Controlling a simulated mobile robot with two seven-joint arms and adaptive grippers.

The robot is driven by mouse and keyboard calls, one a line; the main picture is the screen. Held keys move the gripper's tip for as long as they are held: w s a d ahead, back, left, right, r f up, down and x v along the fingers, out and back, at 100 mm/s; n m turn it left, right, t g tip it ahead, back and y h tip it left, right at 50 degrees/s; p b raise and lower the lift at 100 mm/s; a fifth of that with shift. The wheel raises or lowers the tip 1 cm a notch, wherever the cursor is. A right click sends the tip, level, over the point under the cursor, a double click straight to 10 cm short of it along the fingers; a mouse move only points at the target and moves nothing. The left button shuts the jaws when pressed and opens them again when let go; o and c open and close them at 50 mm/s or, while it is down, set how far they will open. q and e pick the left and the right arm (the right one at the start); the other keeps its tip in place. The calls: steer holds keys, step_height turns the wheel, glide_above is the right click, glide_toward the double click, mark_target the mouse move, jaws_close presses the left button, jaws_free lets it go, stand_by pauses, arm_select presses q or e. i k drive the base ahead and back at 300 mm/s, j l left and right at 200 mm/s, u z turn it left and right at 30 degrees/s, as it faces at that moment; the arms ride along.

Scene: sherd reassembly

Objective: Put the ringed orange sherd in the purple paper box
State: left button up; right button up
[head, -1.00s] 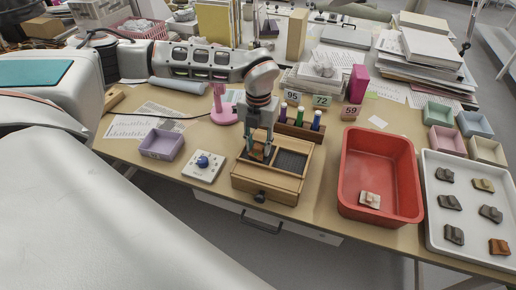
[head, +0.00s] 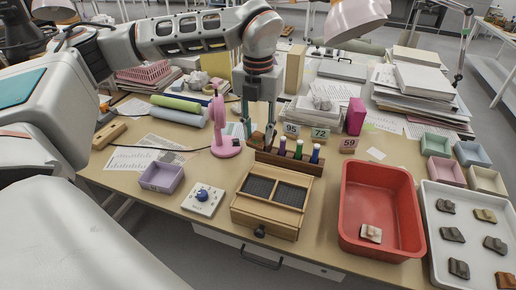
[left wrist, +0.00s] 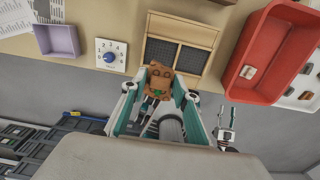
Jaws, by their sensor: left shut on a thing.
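My left gripper (head: 261,137) is shut on the orange sherd (left wrist: 160,76), which shows dark ring marks in the left wrist view. It holds the sherd in the air above the wooden two-compartment box (head: 241,208); in the head view the fingers largely hide the sherd. Both dark compartments of that box look empty. The purple paper box (head: 162,188) stands open and empty at the left of the table, and it also shows in the left wrist view (left wrist: 59,52).
A white dial box (head: 203,201) sits between the purple box and the wooden box. A pink stand (head: 217,128) and a rack of capped tubes (head: 290,161) are behind. A red tub (head: 349,235) and a white tray of sherds (head: 475,262) lie right.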

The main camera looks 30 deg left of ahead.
mark_target(163, 181)
steer(key=k+j, duration=0.1)
steer(key=j, duration=0.3)
steer(key=k+j, duration=0.1)
steer(key=j, duration=0.35)
steer(key=k+j, duration=0.1)
steer(key=j, duration=0.3)
steer(key=k+j, duration=0.1)
steer(key=j, duration=0.3)
